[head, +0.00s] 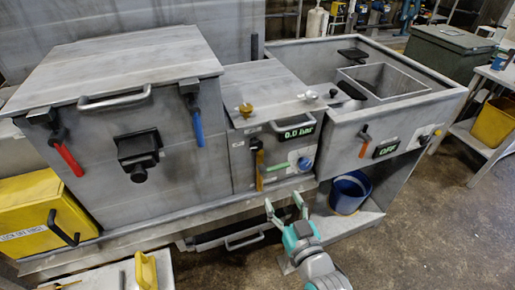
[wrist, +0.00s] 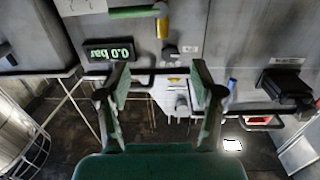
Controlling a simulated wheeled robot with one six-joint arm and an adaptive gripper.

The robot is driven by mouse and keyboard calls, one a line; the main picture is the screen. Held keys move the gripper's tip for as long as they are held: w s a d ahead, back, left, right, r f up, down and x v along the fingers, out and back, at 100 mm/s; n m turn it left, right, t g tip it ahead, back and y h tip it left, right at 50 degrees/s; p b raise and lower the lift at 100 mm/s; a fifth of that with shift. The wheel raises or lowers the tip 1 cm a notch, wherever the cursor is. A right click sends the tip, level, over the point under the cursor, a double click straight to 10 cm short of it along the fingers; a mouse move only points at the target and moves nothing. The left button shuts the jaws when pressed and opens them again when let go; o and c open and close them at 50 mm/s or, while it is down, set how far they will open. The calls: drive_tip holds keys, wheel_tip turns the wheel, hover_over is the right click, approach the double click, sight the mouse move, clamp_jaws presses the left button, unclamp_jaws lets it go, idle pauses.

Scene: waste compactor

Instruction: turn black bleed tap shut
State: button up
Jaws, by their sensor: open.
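I cannot pick out a black bleed tap for certain. In the head view the middle cabinet (head: 240,142) carries a brass wing tap (head: 246,110) on top and a small grey fitting (head: 311,95) farther right. A small dark fitting (head: 333,93) sits near the basin edge. My gripper (head: 286,206) is open and empty in front of and below this cabinet. In the wrist view its spread fingers (wrist: 158,82) have nothing between them.
The left box has a red lever (head: 68,155), a blue lever (head: 197,125) and a black front fitting (head: 138,152). An orange lever (head: 365,140) stands out at right. A blue bucket (head: 350,190) sits below.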

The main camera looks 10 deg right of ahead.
drive_tip(key=y, duration=0.1)
approach(257, 148)
drive_tip(key=shift+n, duration=0.4)
drive_tip(key=x, duration=0.9)
drive_tip(key=shift+w+a+r, duration=0.1)
drive_tip(key=shift+w, duration=0.25)
drive_tip(key=c, duration=1.1)
